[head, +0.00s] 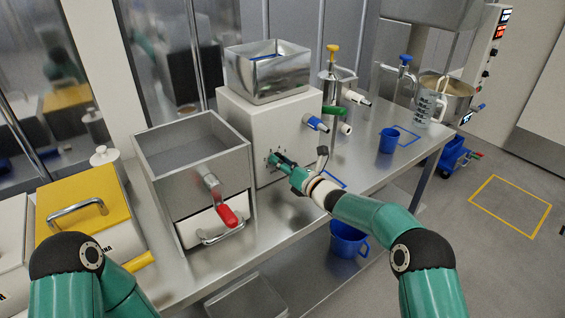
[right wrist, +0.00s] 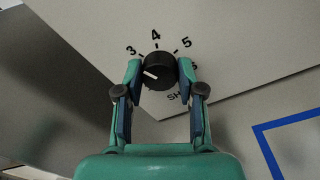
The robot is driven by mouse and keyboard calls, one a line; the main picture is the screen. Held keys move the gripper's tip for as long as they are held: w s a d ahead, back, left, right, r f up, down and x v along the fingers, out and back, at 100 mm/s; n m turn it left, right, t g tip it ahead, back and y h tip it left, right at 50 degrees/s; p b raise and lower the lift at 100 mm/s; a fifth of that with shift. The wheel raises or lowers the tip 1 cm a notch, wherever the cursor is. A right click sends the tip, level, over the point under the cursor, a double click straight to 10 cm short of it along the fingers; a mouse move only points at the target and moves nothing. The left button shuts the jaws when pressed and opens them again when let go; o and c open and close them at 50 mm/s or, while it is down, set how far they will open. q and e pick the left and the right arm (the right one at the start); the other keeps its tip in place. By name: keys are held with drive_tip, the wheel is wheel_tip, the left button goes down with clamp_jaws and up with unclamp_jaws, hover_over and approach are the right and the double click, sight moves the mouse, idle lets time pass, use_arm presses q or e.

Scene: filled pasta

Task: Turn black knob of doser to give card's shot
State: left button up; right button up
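The doser (head: 265,115) is a white box with a steel hopper on top, standing on the steel table in the head view. My right gripper (head: 275,160) is at its front face. In the right wrist view, the black knob (right wrist: 160,71) sits between the two fingertips of my right gripper (right wrist: 160,72), which close on it from both sides with no clear gap. The knob's white mark points up-left, a little below the 3. The digits 3, 4 and 5 show; the left finger covers the dial beyond 3. My left gripper is out of view. I see no readable card.
A blue cup (head: 388,140) and a clear jug (head: 428,106) stand farther right. A blue jug (head: 347,240) is below the tabletop.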

drive_tip(key=shift+c, duration=0.9)
drive_tip(key=shift+d+f+b, duration=0.1)
drive_tip(key=shift+f+b, duration=0.05)
drive_tip(key=shift+b, duration=0.55)
drive_tip(key=m+b, duration=0.2)
drive_tip(key=b, duration=0.1)
drive_tip(key=m+b, duration=0.1)
drive_tip(key=b, duration=0.1)
drive_tip(key=shift+w+f+m, duration=0.1)
drive_tip(key=shift+f+m, duration=0.15)
drive_tip(key=shift+m, duration=0.15)
drive_tip(key=m+b, duration=0.2)
drive_tip(key=shift+r+m, duration=0.1)
drive_tip(key=shift+m, duration=0.2)
drive_tip(key=shift+m+b, duration=0.95)
drive_tip(key=shift+m, duration=0.95)
drive_tip(key=o, duration=1.1)
drive_tip(key=shift+o, duration=0.2)
drive_tip(key=shift+r, duration=0.1)
